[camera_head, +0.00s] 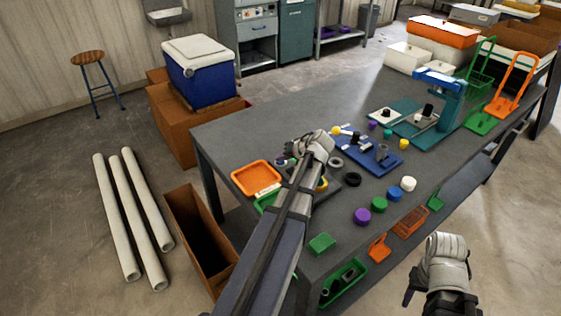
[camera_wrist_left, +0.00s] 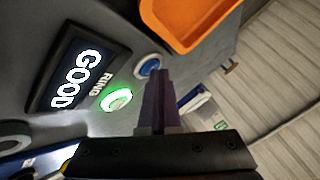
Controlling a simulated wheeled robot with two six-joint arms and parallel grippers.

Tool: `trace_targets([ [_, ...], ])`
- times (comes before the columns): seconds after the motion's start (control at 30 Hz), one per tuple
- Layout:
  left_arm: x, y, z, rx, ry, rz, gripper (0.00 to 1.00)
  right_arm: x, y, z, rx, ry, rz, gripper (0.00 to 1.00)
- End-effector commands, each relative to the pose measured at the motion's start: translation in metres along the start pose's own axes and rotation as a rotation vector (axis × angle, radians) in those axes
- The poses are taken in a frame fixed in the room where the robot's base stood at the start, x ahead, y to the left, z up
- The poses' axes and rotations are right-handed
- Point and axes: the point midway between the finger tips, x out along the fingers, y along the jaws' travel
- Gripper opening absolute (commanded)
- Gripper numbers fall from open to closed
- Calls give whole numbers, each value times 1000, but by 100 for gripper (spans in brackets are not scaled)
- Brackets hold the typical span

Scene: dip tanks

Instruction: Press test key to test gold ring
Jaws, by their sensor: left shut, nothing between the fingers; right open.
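In the left wrist view a dark display (camera_wrist_left: 78,70) reads GOOD. Beside it, near the word RING, is a round spot (camera_wrist_left: 117,101) glowing green. A round blue key (camera_wrist_left: 148,67) sits past the green spot. My left gripper (camera_wrist_left: 161,74) is shut and empty, its tips close to the blue key; I cannot tell whether they touch. In the head view my left wrist and arm cover the tester. A yellow ring-like piece (camera_head: 321,185) shows partly behind the arm; I cannot tell if it is the gold ring. My right gripper (camera_head: 408,292) is open, off the table's front edge.
An orange tray (camera_head: 257,177) lies at the table's left end. A teal press (camera_head: 450,105) stands farther back. Bare tabletop (camera_head: 270,115) lies behind the arm.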

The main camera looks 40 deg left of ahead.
Motion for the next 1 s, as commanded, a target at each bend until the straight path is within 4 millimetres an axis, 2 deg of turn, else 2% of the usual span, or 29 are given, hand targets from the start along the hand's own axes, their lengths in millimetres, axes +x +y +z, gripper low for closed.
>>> trace_targets([
  [0.27, -10, -8, -8, 0, -1, 0, 0, -15, 1, 1, 0, 0, 0, 50],
  [0.7, -12, -9, -9, 0, 0, 0, 0, -17, 2, 1, 0, 0, 0, 50],
  [1.0, -30, -22, -22, 0, 0, 0, 0, -44, 4, 3, 0, 0, 0, 50],
])
